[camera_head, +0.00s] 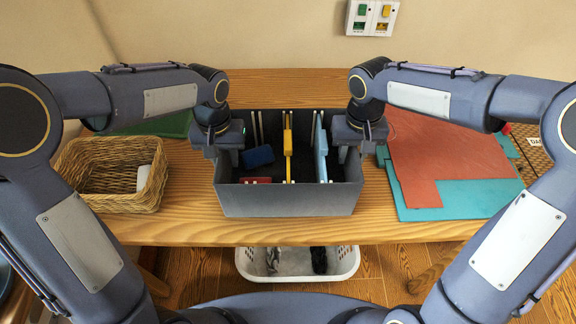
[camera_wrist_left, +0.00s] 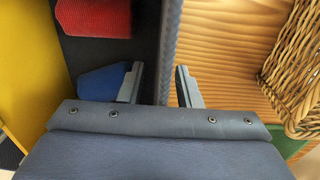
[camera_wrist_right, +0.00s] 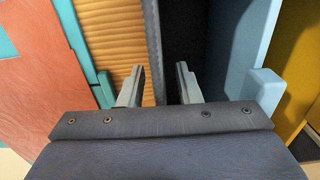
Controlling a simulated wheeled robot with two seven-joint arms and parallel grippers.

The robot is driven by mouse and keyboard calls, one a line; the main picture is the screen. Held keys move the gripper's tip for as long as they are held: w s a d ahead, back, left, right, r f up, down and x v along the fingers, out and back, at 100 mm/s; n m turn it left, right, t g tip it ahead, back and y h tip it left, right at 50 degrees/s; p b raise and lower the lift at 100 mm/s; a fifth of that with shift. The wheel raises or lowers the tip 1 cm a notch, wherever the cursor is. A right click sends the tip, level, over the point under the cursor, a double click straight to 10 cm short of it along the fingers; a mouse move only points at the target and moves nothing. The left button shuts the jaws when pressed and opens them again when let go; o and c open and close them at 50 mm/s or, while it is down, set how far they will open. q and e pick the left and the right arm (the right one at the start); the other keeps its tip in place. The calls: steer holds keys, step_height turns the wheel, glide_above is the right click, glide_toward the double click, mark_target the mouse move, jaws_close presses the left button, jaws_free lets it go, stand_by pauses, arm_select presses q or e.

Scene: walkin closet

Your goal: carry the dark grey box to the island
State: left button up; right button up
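The dark grey box (camera_head: 290,200) stands upright on the wooden bench. It is open-topped and holds a blue item (camera_head: 258,156), a red item (camera_head: 256,180), a yellow upright piece (camera_head: 288,150) and a light blue upright piece (camera_head: 320,150). My left gripper (camera_head: 229,160) is at its left wall; in the left wrist view the open fingers (camera_wrist_left: 160,88) straddle that wall, with a gap on the inner side. My right gripper (camera_head: 351,158) is at the right wall; in the right wrist view its open fingers (camera_wrist_right: 162,88) straddle that wall, with a gap on the inner side.
A wicker basket (camera_head: 115,195) sits left of the box on the wooden bench (camera_head: 200,230). Red (camera_head: 440,160) and teal (camera_head: 470,200) flat sheets lie to the right. A white laundry basket (camera_head: 345,265) stands on the floor below the front edge. No island is recognisable.

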arm_select(q)
steer(key=shift+f, duration=0.15)
arm_select(e)
steer(key=shift+f, duration=0.15)
arm_select(q)
steer(key=shift+c, duration=0.3)
arm_select(e)
steer(key=shift+c, duration=0.3)
arm_select(q)
jaws_close()
arm_select(e)
jaws_close()
